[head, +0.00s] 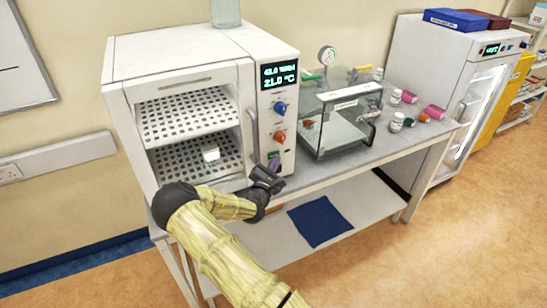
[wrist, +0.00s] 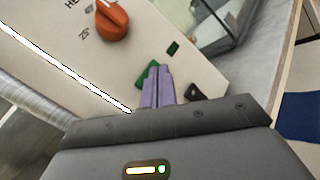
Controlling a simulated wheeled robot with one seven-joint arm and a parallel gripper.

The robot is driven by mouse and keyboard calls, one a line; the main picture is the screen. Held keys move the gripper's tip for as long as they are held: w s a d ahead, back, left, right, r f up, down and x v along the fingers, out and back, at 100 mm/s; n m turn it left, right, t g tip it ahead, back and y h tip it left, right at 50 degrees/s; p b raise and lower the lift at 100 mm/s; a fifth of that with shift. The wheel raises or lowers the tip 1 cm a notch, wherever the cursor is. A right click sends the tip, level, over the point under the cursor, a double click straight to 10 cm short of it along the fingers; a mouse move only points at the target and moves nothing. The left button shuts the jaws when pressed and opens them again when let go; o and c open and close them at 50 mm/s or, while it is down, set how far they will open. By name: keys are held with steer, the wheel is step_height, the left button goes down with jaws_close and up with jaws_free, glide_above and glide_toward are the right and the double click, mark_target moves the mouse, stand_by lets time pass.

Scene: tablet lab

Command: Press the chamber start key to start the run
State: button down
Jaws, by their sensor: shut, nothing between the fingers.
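The chamber (head: 185,60) is a white cabinet on the bench, with a lit display (head: 280,75) reading 21.0 °C. Its front panel has a blue knob, an orange knob (head: 279,137) and a green key (wrist: 149,74) below them. The orange knob also shows in the wrist view (wrist: 112,20). My gripper (wrist: 158,72) is shut and empty, its purple fingers over the lower right part of the green key in the wrist view. In the head view my gripper (head: 275,160) is at the low panel. I cannot tell whether the fingertips touch the key.
A dark blue cloth (head: 320,221) lies on the lower shelf.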

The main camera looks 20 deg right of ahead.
steer(key=shift+w+a+r, duration=0.1)
steer(key=shift+w+r, duration=0.15)
steer(key=shift+r, duration=0.2)
steer(key=shift+s+f, duration=0.15)
steer(key=shift+s, duration=0.05)
steer(key=shift+s+a, duration=0.1)
steer(key=shift+s, duration=0.1)
steer(key=s, duration=0.5)
steer(key=shift+s+d+f+p, duration=0.2)
steer(key=shift+s+f+p, duration=0.05)
steer(key=shift+p, duration=0.15)
stand_by(0.3)
steer(key=shift+w, duration=0.15)
stand_by(0.4)
